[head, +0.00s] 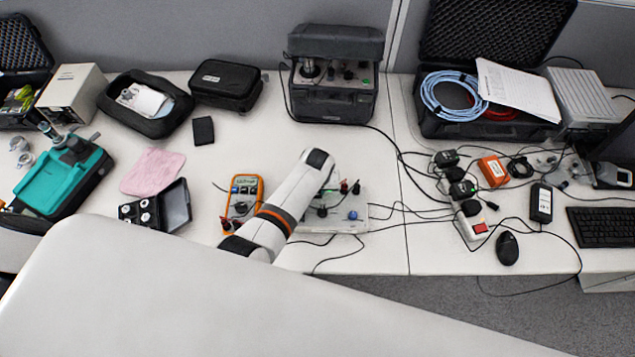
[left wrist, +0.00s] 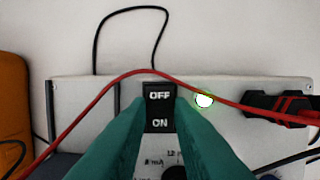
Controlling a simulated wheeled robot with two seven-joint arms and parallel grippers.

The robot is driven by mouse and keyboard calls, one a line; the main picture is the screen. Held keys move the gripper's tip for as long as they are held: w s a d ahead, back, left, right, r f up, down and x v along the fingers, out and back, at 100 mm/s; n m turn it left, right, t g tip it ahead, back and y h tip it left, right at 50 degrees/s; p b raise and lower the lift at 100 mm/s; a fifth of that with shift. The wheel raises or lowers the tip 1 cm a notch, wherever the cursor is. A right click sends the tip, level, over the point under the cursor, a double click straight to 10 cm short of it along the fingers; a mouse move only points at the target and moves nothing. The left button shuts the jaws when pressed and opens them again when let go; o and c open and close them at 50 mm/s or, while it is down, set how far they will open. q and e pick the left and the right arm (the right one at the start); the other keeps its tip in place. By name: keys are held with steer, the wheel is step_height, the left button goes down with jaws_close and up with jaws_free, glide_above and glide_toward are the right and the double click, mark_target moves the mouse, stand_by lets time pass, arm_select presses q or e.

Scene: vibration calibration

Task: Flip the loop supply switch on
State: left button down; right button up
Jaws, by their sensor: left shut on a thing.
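The loop supply is a pale box with red and black leads, on the table in the head view (head: 350,196); its panel also shows in the left wrist view (left wrist: 225,92). Its black rocker switch (left wrist: 159,122), marked OFF above and ON below, is upright in the middle of the left wrist view. My left gripper (left wrist: 161,92) has its teal fingers on both sides of the switch, shut on it. A round lamp (left wrist: 204,100) right of the switch looks bright white with a green rim. In the head view my left arm hides the gripper and switch. My right gripper is out of view.
A red lead (left wrist: 95,98) arches over the top of the switch to a black connector (left wrist: 275,102) at right. An orange multimeter (head: 243,200) stands left of the supply. A black case (head: 333,95) is behind it. Cables run rightward across the table.

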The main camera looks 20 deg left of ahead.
mark_target(317, 204)
arm_select(q)
steer(key=shift+s+t, duration=0.1)
steer(key=shift+t, duration=0.2)
steer(key=c, duration=1.3)
jaws_free()
steer(key=v, duration=1.2)
steer(key=shift+d+p, duration=0.15)
steer(key=shift+p, duration=0.2)
